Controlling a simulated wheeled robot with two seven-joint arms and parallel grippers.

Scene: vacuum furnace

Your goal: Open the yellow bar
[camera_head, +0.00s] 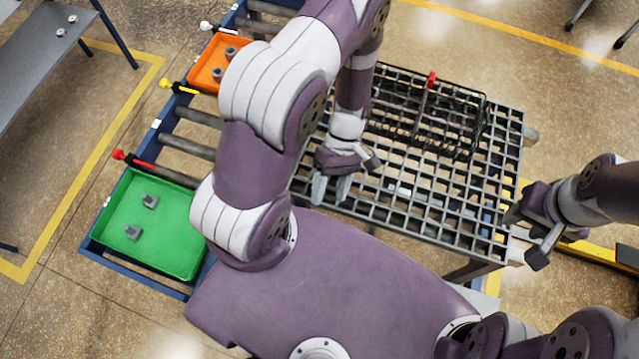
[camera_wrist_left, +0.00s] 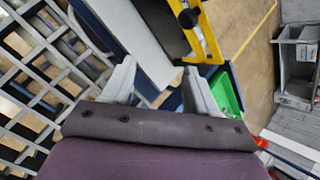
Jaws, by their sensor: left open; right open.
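The yellow bar (camera_head: 180,88) with its round yellow knob lies at the left edge of the roller rack, between the orange and green trays in the head view. A yellow piece with a black knob (camera_wrist_left: 205,30) shows just beyond the fingers in the left wrist view; I cannot tell if it is the same bar. My left gripper (camera_head: 331,189) is open and empty over the grid table, well to the right of the yellow bar. Its open fingers also show in the wrist view (camera_wrist_left: 160,88). My right gripper (camera_head: 526,234) is open at the table's right edge.
A green tray (camera_head: 180,256) and an orange tray (camera_head: 204,76) hold grey parts. A red-knobbed bar (camera_head: 134,160) and a white-knobbed bar (camera_head: 217,29) flank the yellow one. A black wire basket (camera_head: 468,128) stands on the grid table (camera_head: 415,222). My left arm covers the rack's right part.

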